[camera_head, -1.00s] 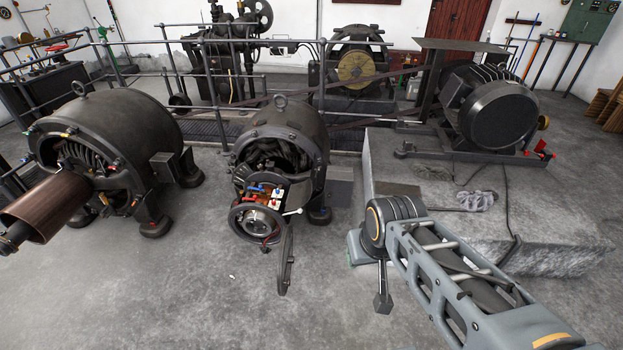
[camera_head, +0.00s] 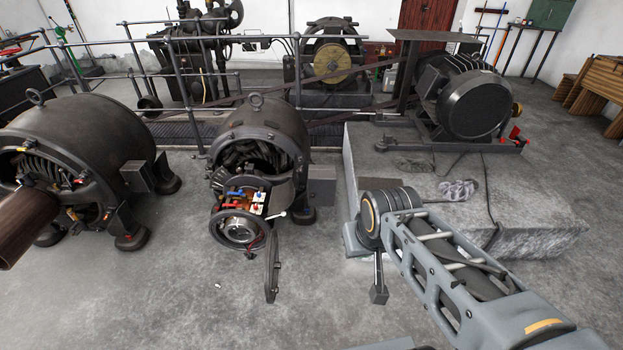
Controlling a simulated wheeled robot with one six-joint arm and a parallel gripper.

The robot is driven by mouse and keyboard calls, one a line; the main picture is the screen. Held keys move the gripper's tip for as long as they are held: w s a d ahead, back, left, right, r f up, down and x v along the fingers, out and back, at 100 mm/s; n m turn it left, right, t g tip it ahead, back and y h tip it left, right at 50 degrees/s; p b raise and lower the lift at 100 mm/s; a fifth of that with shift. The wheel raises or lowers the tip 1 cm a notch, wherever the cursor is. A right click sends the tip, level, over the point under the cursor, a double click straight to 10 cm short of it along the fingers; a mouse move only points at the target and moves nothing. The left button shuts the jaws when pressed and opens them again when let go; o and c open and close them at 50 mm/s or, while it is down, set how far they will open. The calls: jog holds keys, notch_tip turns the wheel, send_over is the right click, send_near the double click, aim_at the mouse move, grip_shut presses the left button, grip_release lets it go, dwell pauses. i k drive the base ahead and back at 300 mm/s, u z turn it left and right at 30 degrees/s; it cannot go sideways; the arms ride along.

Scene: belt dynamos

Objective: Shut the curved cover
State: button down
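The middle dynamo (camera_head: 262,122) stands on the floor left of my arm, with its front end open. Brush gear with red, blue and white parts shows in the opening, above a round ring (camera_head: 238,230). A dark, narrow curved cover (camera_head: 272,268) stands out below the right side of the opening, swung away from it and seen nearly edge-on. My arm reaches in from the lower right, and its round joint is right of the dynamo, apart from the cover.
A larger dynamo (camera_head: 75,135) with a copper-coloured cylinder (camera_head: 22,228) stands at the left. A concrete plinth (camera_head: 525,215) bearing a motor (camera_head: 470,100) is behind my arm. Railings (camera_head: 200,90) run behind the dynamos. The floor in front of the middle dynamo is mostly clear.

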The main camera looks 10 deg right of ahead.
aim_at(282, 197)
jog(key=z, duration=0.2)
jog(key=i, duration=1.15)
jog(key=u, duration=0.45)
